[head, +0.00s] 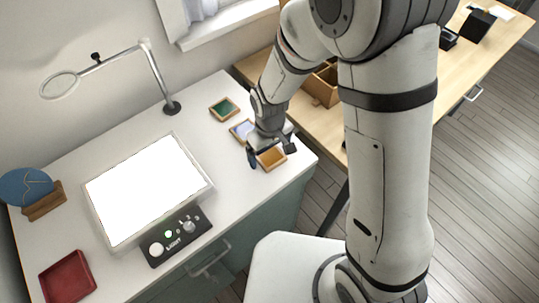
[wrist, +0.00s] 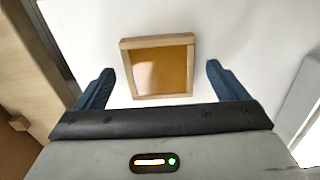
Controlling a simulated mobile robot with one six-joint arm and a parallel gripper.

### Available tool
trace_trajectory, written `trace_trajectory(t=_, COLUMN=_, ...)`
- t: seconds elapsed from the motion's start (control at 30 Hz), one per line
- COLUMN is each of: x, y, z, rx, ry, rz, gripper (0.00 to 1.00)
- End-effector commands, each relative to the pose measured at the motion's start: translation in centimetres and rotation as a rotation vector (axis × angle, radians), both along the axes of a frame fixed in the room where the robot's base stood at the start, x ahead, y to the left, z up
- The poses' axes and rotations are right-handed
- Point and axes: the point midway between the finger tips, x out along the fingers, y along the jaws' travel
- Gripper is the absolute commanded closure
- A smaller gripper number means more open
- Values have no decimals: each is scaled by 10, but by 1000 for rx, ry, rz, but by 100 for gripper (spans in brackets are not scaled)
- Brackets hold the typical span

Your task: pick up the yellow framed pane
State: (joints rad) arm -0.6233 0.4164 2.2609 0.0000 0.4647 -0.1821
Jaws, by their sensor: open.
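The yellow framed pane (wrist: 160,72) has an amber centre in a light wood frame and lies flat on the white tabletop. In the head view the pane (head: 271,159) is near the right edge of the white table, partly beside my gripper. My gripper (head: 271,157) is open above it. In the wrist view the two blue fingers of my gripper (wrist: 158,85) are spread, one on each side of the pane, with gaps between. The fingers do not touch the pane there. Its height above the pane is hard to tell.
A lit panel (head: 148,188), a magnifier stand (head: 172,107), a red tray (head: 68,277) and a blue disc (head: 25,187) occupy the left.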

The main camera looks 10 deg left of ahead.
Motion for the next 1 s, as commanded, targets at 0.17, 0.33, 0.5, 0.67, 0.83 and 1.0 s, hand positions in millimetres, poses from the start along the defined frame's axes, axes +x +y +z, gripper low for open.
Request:
trace_trajectory(t=0.17, x=0, y=0, z=-4, rx=1, ry=-1, rz=1, gripper=7)
trace_trajectory(t=0.33, x=0, y=0, z=-4, rx=1, ry=-1, rz=1, gripper=12)
trace_trajectory(t=0.5, x=0, y=1, z=-4, rx=1, ry=-1, rz=2, gripper=26)
trace_trajectory(t=0.67, x=-1, y=1, z=-3, rx=1, ry=-1, rz=2, gripper=39)
trace_trajectory(t=0.83, x=-1, y=1, z=-3, rx=1, ry=-1, rz=2, gripper=53)
trace_trajectory(t=1.0, x=-1, y=1, z=-3, rx=1, ry=-1, rz=3, gripper=58)
